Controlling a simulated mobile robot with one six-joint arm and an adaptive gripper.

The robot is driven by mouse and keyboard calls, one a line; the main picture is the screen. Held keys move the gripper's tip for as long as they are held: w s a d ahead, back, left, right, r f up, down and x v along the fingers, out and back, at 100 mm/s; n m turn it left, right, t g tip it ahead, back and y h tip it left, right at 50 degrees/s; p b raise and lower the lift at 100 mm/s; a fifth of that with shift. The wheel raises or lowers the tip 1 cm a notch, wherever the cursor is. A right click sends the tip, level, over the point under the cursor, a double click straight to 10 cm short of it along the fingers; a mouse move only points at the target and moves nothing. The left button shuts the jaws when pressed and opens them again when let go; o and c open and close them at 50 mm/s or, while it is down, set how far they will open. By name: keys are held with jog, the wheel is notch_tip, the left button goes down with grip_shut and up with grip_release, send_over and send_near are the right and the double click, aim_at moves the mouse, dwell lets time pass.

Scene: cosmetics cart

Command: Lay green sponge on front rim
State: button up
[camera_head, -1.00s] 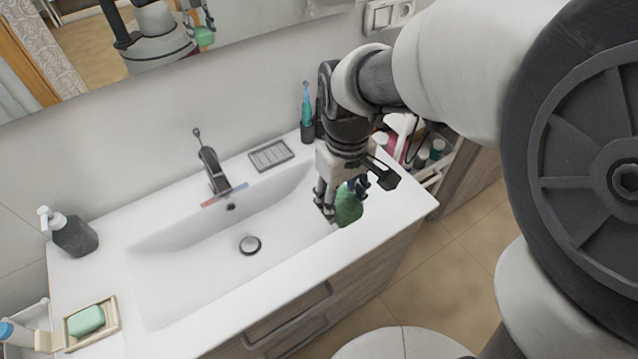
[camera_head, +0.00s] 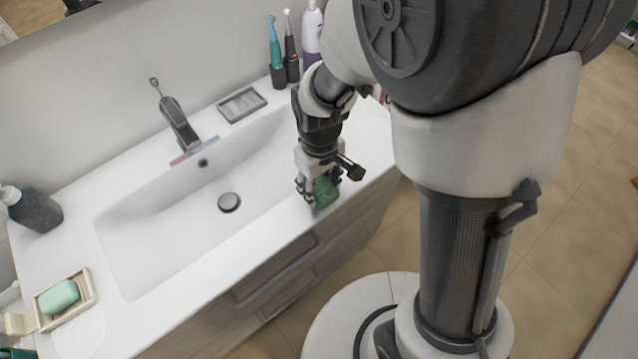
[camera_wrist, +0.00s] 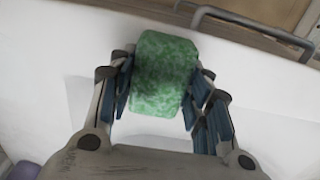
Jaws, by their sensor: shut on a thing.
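The green sponge (camera_head: 326,191) is a mottled green block held between the fingers of my gripper (camera_head: 314,194). It is over the right part of the sink's front rim (camera_head: 285,241), and I cannot tell whether it touches the rim. In the wrist view the sponge (camera_wrist: 165,73) fills the space between both blue-padded fingers of my gripper (camera_wrist: 160,95), with white sink surface around it. My gripper points down and is shut on the sponge.
A grey faucet (camera_head: 178,125) and a grey soap tray (camera_head: 241,104) are at the back. Toothbrushes (camera_head: 276,60) stand at the back right. A soap dish (camera_head: 66,300) with green soap and a dark dispenser (camera_head: 32,208) are at the left. A drawer handle (camera_wrist: 255,28) shows beyond the rim.

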aim_at(319, 184)
jog(key=shift+f, duration=1)
jog(key=shift+f, duration=0.1)
jog(key=shift+f+b, duration=0.15)
jog(key=shift+b, duration=0.15)
jog(key=o, duration=0.9)
jog(key=shift+o, duration=0.2)
notch_tip(319, 184, up, 11)
jog(key=p, duration=0.4)
jog(key=shift+d+r, duration=0.1)
jog(key=shift+r, duration=0.9)
jog(key=s+d+r+m+t, duration=0.4)
jog(key=s+d+r+m, duration=0.2)
jog(key=s+d+r, duration=0.4)
jog(key=s+r, duration=0.3)
jog(key=r, duration=0.1)
jog(key=shift+s+d+m+t, duration=0.25)
jog(key=shift+d+m+t, duration=0.05)
jog(key=shift+m, duration=0.1)
